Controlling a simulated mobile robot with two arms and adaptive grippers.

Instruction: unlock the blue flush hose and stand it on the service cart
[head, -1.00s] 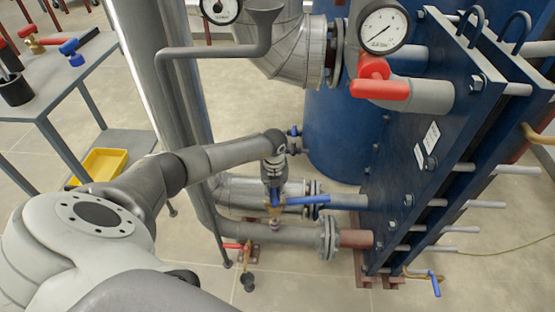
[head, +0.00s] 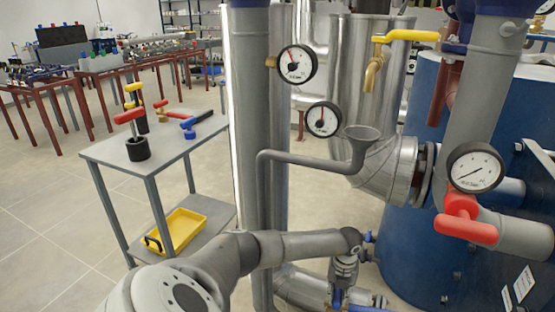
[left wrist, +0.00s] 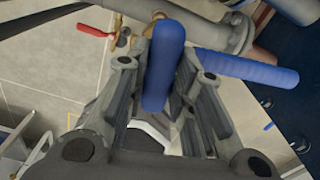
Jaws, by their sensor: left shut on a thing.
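My left gripper (head: 340,296) is low in the head view, by the pipework beside the blue exchanger. In the left wrist view its fingers (left wrist: 160,95) are shut on an upright blue cylinder (left wrist: 165,55), which looks like the blue flush hose. Its lower end is hidden between the fingers. The service cart (head: 165,152) stands at left, away from the gripper. My right gripper is out of view.
The cart top holds a red-handled piece in a black cup (head: 137,148), a yellow-handled one behind it, and a blue piece (head: 188,128). A yellow tray (head: 175,232) is on the lower shelf.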

